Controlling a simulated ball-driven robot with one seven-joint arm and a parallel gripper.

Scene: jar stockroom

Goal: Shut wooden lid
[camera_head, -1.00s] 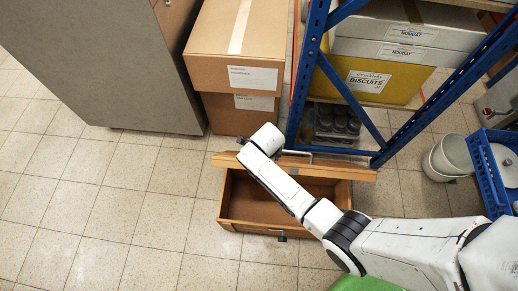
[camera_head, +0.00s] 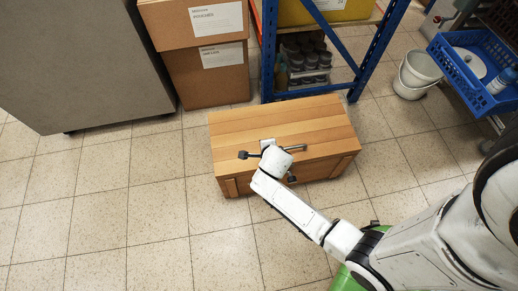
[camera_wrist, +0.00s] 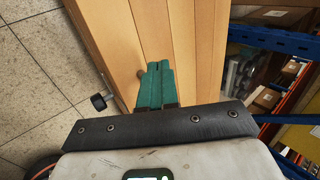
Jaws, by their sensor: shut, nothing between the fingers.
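The wooden lid (camera_head: 235,125) lies flat over the wooden chest (camera_head: 328,169) in the head view, and the inside of the chest is hidden. A grey metal bar (camera_head: 294,148) shows at the lid's near part, beside my wrist. In the wrist view, the lid's slatted top (camera_wrist: 205,35) runs under my gripper (camera_wrist: 155,72). Its green fingers are shut together with nothing between them. They are at or just above the lid; I cannot tell whether they touch. In the head view my wrist hides the fingertips.
A blue shelf rack (camera_head: 268,50) with dark jars (camera_head: 306,58) stands just behind the chest. Cardboard boxes (camera_head: 220,75) and a grey cabinet (camera_head: 75,65) stand at the left. A white bucket (camera_head: 416,75) and blue crate (camera_head: 465,75) are at right. Tiled floor is clear at left.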

